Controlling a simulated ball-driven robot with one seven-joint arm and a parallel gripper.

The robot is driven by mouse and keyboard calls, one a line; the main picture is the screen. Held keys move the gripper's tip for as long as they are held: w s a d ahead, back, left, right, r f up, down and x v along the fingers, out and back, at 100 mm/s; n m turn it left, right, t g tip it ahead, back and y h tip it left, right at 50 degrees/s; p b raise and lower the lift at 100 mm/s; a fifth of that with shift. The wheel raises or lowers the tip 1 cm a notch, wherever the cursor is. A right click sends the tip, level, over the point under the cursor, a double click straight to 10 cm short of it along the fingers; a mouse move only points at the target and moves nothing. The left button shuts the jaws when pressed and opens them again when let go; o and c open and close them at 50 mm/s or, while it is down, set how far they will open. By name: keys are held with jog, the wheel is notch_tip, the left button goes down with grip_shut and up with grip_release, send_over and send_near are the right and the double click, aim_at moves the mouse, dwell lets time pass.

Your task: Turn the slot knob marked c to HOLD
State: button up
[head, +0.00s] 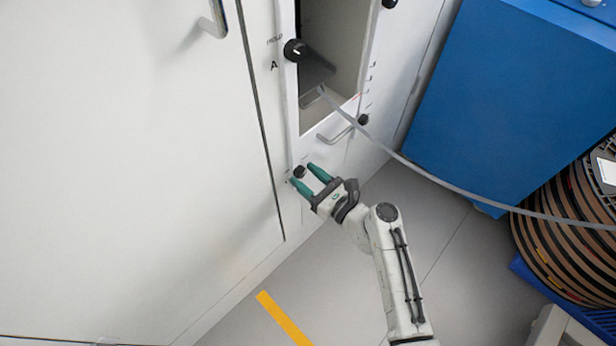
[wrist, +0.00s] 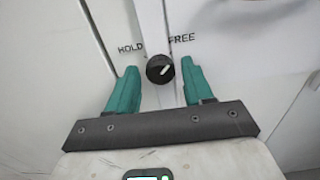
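A small black round knob (wrist: 160,69) sits low on the white cabinet front; it also shows in the head view (head: 299,172). In the wrist view HOLD is printed to its upper left and FREE to its upper right. Its white pointer line slants up to the right, toward FREE. No letter c is readable by it. My gripper (head: 304,174) is open, with one green finger on each side of the knob; it also shows in the wrist view (wrist: 160,72). I cannot tell whether the fingertips touch the knob.
A larger black knob marked A (head: 294,50) is higher on the panel beside an open slot. Another small knob (head: 363,119) and a handle (head: 334,133) are close by. A grey strip (head: 432,177) runs from the slot toward a reel (head: 560,245). A blue box (head: 500,95) stands right.

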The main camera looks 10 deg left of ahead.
jog(key=c, duration=0.9)
jog(key=shift+o, duration=0.2)
jog(key=shift+n, duration=0.3)
jog(key=n+b, duration=0.1)
jog(key=n, duration=0.1)
jog(key=n+b, duration=0.1)
jog(key=shift+f+n+b, duration=0.2)
jog(key=shift+n+b, duration=0.2)
jog(key=n+b, duration=0.3)
jog(key=n, duration=0.2)
jog(key=shift+s+f+b, duration=0.1)
jog(key=shift+b, duration=0.25)
jog(key=n+b, duration=0.4)
jog(key=n, duration=0.1)
jog(key=shift+n, duration=0.3)
jog(key=shift+n+b, duration=1)
jog(key=shift+n, duration=0.4)
